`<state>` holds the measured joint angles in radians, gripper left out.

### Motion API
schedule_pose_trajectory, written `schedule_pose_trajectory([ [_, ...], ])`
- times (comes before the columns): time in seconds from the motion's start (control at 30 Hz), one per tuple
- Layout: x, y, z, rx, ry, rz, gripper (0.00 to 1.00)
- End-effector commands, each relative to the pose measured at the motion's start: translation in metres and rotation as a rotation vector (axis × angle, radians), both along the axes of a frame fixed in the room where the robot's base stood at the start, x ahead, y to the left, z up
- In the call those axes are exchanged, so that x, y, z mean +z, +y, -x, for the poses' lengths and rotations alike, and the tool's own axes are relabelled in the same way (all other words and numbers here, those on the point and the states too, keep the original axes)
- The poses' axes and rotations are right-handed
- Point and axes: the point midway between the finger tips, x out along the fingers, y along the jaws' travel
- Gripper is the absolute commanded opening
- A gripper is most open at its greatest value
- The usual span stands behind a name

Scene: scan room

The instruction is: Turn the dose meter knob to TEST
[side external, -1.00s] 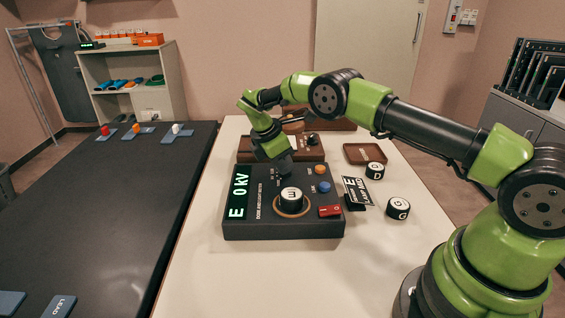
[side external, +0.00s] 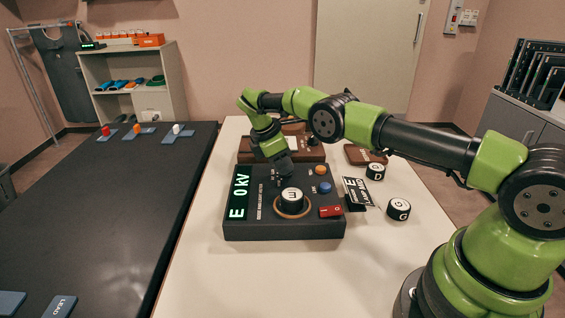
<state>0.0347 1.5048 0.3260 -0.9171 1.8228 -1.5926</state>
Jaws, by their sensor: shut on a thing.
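The dose meter is a dark console (side external: 320,228) on the white table, with a green display (side external: 238,193) reading "E 0 kV". My gripper (side external: 284,172) points down at the back part of its top face. It is shut on a small dark knob there, which the fingers mostly hide. Small white marks lie on the panel left of the fingers, too small to read. I cannot tell where the knob points.
A lettered black-and-white cylinder (side external: 292,197) stands in an orange ring in front of my gripper. Orange (side external: 321,170) and blue (side external: 324,187) buttons and a red switch (side external: 331,211) are to the right. A brown box (side external: 250,150) is close behind.

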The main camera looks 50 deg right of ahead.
Motion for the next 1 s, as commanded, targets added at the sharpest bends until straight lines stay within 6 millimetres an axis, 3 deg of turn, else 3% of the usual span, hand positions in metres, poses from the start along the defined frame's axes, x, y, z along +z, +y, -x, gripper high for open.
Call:
schedule_pose_trajectory([
  [0.13,-0.0012,-0.0004,0.0008,-0.002,0.004,0.000,0.00],
  [0.17,-0.0012,-0.0004,0.0008,-0.002,0.004,0.000,0.24],
  [0.23,-0.0011,-0.0004,0.0008,-0.002,0.004,0.000,0.40],
  [0.27,-0.0010,-0.0003,0.0008,-0.001,0.003,0.000,0.43],
  [0.73,0.0002,0.0003,0.0008,0.024,0.003,-0.001,0.43],
  [1.0,0.0008,0.0011,0.0019,0.171,0.004,-0.001,0.43],
])
